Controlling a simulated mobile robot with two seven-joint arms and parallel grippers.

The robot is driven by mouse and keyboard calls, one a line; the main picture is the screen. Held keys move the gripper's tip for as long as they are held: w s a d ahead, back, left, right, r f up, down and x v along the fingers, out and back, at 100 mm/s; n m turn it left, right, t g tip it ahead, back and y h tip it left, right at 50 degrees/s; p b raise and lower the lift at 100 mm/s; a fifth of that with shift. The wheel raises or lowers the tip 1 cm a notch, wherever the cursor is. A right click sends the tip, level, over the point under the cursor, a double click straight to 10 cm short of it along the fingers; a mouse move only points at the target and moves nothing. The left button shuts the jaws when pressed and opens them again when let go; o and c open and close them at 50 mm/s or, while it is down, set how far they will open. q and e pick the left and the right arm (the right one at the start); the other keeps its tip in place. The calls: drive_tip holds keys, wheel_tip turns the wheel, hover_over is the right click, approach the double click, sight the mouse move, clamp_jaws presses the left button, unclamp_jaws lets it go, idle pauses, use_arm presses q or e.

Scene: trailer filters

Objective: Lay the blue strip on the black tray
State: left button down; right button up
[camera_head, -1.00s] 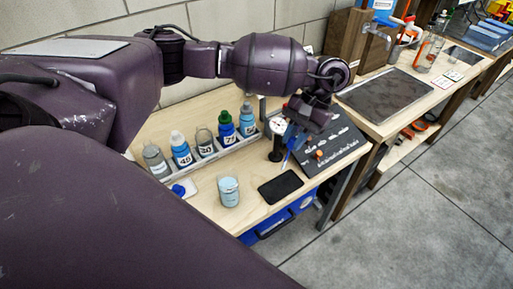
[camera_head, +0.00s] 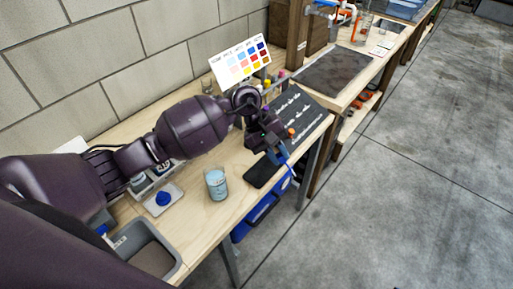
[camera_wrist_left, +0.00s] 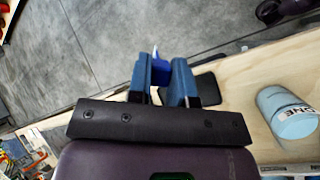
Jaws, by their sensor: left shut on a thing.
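My left gripper (camera_head: 279,149) is over the front edge of the wooden bench, between the black board and the black tray. In the left wrist view its two blue fingers (camera_wrist_left: 161,80) are shut on the blue strip (camera_wrist_left: 160,67), which shows between their tips. In the head view the strip is hard to tell from the blue fingers. The small black tray (camera_head: 261,170) lies flat on the bench, just left of and below the gripper; it also shows in the wrist view (camera_wrist_left: 205,88), partly hidden by a finger. My right gripper is not in view.
A black board with white marks (camera_head: 303,104) lies behind the gripper. A colour chart (camera_head: 240,62) stands at the back. A grey bin (camera_head: 143,250) is at the near left. The bench's front edge is close.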

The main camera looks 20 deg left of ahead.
use_arm(q)
drive_tip(key=shift+w+a+f+n+t+h+b, duration=0.1)
drive_tip(key=shift+w+a+f+n+t+b, duration=0.5)
drive_tip(key=shift+a+f+n+t, duration=0.7)
drive_tip(key=shift+w+a+f+n+t+h+b, duration=0.1)
drive_tip(key=shift+w+a+f+n+t+b, duration=0.35)
drive_tip(key=shift+a+f+n+t+b, duration=0.85)
drive_tip(key=shift+w+a+f+n+t+h+b, duration=0.1)
drive_tip(key=shift+w+a+f+n+t, duration=0.6)
drive_tip(key=shift+f+t, duration=1.15)
drive_tip(key=shift+s+a+f+m+g, duration=0.15)
drive_tip(key=shift+a+f+m+g, duration=0.05)
drive_tip(key=shift+f+m+g, duration=0.1)
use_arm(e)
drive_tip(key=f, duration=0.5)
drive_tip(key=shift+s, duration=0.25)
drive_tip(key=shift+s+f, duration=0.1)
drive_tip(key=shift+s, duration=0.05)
use_arm(q)
drive_tip(key=c, duration=0.9)
unclamp_jaws()
drive_tip(key=shift+c, duration=0.2)
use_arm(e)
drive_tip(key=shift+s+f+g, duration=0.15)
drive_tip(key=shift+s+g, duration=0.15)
